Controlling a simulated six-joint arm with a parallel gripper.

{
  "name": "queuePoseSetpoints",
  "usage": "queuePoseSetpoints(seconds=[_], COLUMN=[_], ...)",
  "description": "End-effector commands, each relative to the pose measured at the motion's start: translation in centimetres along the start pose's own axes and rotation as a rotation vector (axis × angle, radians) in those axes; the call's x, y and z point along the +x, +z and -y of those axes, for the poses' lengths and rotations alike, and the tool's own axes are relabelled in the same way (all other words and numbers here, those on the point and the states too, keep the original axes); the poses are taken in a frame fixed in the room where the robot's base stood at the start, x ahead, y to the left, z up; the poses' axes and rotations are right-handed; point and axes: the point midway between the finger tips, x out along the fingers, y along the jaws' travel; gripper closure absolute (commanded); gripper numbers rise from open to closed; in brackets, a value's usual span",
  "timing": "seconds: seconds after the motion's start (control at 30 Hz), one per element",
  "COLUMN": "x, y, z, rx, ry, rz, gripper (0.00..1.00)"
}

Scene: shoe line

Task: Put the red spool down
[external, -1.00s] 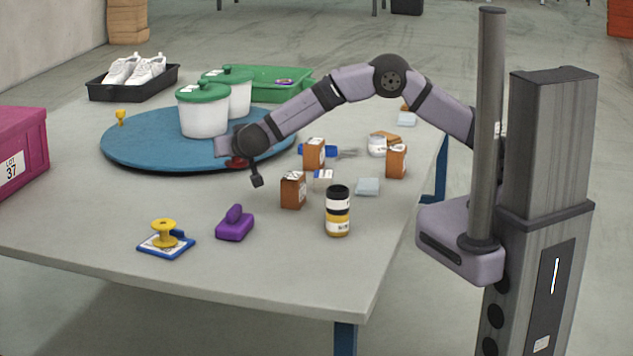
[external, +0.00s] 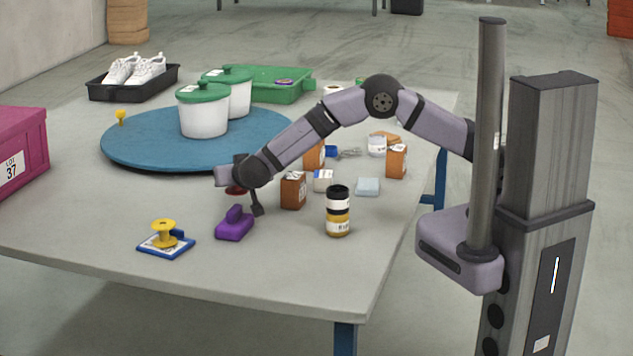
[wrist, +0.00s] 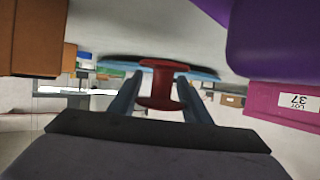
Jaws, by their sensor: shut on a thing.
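The red spool (wrist: 163,85) is between the two fingers of my gripper (wrist: 160,92) in the wrist view, and the jaws are shut on it. In the external view the red spool (external: 236,190) shows only partly below my gripper (external: 228,180), in front of the blue turntable and behind the purple brush-like thing. The wrist hides much of it there. It looks held above the table, though the exact gap cannot be told.
A purple brush-like object (external: 235,225) and an orange-brown box (external: 293,190) stand close by. The blue turntable (external: 150,150) holds white pots (external: 204,115). A yellow spool (external: 164,232) sits on a blue-edged pad (external: 150,246). Table between turntable and pad is clear.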

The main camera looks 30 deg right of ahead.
Motion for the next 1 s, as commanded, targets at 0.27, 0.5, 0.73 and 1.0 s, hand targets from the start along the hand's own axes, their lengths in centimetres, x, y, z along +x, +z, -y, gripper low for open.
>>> queuePoseSetpoints(seconds=[0.27,0.5,0.73,1.0], x=[1.2,1.2,1.4,1.6], y=[2.8,2.8,3.3,3.9], z=[0.0,0.0,0.0,0.0], rx=[0.0,0.001,-0.001,0.001], ry=[-0.001,-0.001,0.0,0.0], rz=[0.0,0.0,0.0,0.0], gripper=[0.79,0.79,0.79,0.79])
